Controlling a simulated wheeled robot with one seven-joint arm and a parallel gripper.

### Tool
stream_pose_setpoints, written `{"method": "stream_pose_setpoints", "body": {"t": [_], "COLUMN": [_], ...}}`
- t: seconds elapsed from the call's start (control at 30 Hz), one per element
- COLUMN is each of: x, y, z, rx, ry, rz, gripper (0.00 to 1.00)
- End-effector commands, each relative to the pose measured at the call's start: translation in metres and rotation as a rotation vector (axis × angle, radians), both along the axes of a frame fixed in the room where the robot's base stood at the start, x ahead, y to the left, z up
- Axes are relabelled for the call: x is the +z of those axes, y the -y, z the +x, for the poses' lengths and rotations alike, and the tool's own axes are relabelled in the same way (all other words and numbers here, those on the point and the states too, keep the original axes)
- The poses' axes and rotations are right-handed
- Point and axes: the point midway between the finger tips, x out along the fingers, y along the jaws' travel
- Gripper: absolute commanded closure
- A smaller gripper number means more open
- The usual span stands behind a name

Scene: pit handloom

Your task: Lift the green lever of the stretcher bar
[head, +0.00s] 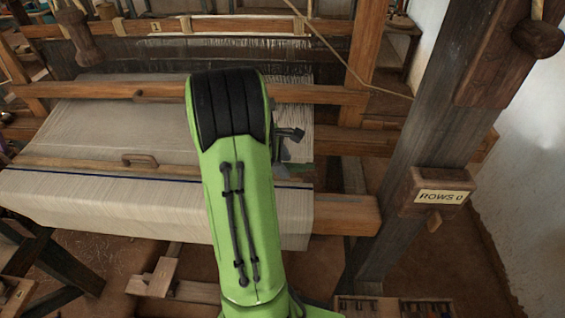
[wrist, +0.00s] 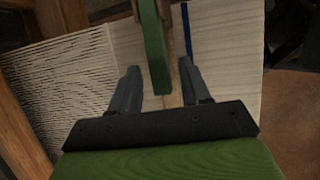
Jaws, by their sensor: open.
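The green lever (wrist: 153,45) shows in the wrist view as an upright green bar at the top centre. Its lower end lies between the two fingers of my gripper (wrist: 158,68), which is open. A gap shows between each finger and the lever. The wooden stretcher bar (head: 75,166) lies across the pale cloth in the head view. A strip of it (wrist: 174,75) appears behind the lever in the wrist view. My green arm hides the lever and most of my gripper in the head view.
Pale cloth (head: 120,205) with a blue stripe covers the front beam (head: 345,214). A small wooden handle (head: 139,158) sits left of my arm. A thick post (head: 415,150) with a "ROWS 0" box (head: 437,197) stands at right. Warp threads (wrist: 70,80) show left in the wrist view.

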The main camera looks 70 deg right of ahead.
Motion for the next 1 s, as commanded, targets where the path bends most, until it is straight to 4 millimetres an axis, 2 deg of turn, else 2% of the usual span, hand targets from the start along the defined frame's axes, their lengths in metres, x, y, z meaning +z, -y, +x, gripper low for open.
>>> {"method": "stream_pose_setpoints", "body": {"t": [0.07,0.37,0.77,1.0], "x": [0.0006,0.0009,0.0022,0.0093], "y": [0.0000,-0.0001,0.0001,0.0006], "z": [0.0001,0.0001,-0.0005,-0.0037], "rx": [0.000,0.000,-0.001,-0.003], "ry": [0.000,0.000,0.007,0.087], "rz": [0.000,0.000,0.001,0.019], "gripper": [0.53,0.99,1.00,1.00]}}
